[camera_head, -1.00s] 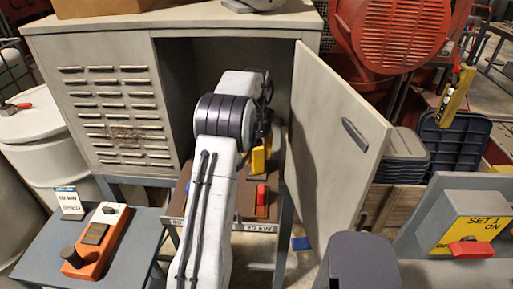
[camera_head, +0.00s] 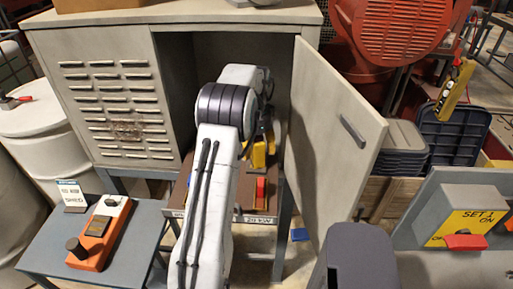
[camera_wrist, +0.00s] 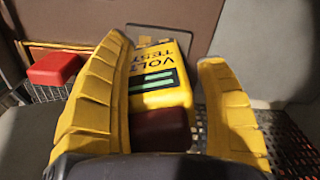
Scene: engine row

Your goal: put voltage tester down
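The voltage tester (camera_wrist: 158,85) is a yellow block with black lettering, green stripes and a dark red near end. In the wrist view it lies between the two yellow fingers of my gripper (camera_wrist: 170,100). The left finger overlaps its edge; a gap shows between the tester and the right finger. My gripper looks open around it. In the head view my arm reaches into the open cabinet (camera_head: 120,90), and yellow parts show beside the arm above a brown shelf (camera_head: 245,212). My arm hides most of the gripper there. Whether the tester touches the left finger is unclear.
The cabinet door (camera_head: 330,140) stands open right of my arm. A red switch (camera_head: 260,188) sits on the shelf front and shows in the wrist view (camera_wrist: 53,68). An orange device (camera_head: 100,235) stands on a grey table at left; a SET 1 switch box (camera_head: 470,225) is at right.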

